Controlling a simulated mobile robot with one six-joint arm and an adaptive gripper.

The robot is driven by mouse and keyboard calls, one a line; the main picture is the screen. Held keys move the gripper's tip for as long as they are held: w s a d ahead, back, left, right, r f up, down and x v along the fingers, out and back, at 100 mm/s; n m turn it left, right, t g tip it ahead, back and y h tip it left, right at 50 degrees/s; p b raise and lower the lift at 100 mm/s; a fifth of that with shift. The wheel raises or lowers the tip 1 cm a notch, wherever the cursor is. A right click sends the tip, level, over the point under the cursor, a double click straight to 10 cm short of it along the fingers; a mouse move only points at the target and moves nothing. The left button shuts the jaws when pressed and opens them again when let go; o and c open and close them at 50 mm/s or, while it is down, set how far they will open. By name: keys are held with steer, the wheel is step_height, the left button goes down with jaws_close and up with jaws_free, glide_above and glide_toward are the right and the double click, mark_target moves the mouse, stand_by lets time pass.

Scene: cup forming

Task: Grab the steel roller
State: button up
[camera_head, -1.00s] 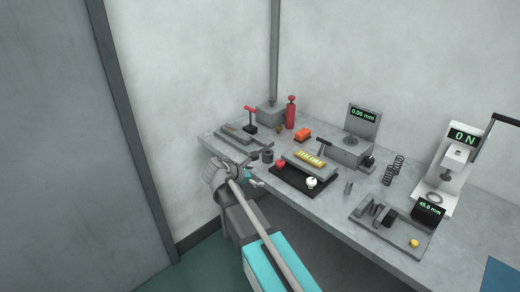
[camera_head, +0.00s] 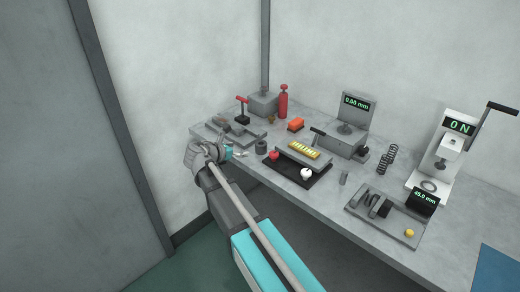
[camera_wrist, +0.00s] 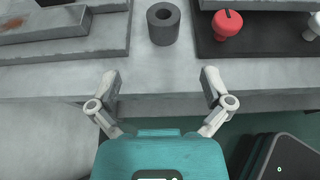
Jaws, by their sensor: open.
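I cannot tell for certain which piece is the steel roller. A small plain metal cylinder (camera_head: 344,178) stands upright on the bench, right of the black tray. A dark grey hollow cylinder (camera_head: 261,147) stands left of that tray; it also shows in the wrist view (camera_wrist: 162,28), upright, its bore facing up. My gripper (camera_wrist: 160,78) is open and empty in the wrist view, its fingers spread over the bench's front edge, short of the hollow cylinder. In the head view my gripper (camera_head: 238,153) is at the bench's left front, partly hidden by my arm.
The black tray (camera_head: 314,181) holds a red knob (camera_head: 274,155), a white knob (camera_head: 306,174) and a block with yellow pieces. A grey fixture (camera_head: 236,132) lies left of the hollow cylinder. A flat grey fixture (camera_head: 408,230), springs and gauges stand to the right.

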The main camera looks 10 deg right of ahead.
mark_target(257, 147)
steer(key=b+x, duration=0.2)
steer(key=x, duration=0.5)
steer(key=shift+f, duration=0.1)
steer(key=shift+d, duration=0.15)
steer(key=shift+b+x, duration=1.25)
steer(key=shift+x, duration=1.35)
steer(key=shift+s+d, duration=0.1)
steer(key=shift+s, duration=0.1)
steer(key=c, duration=1.3)
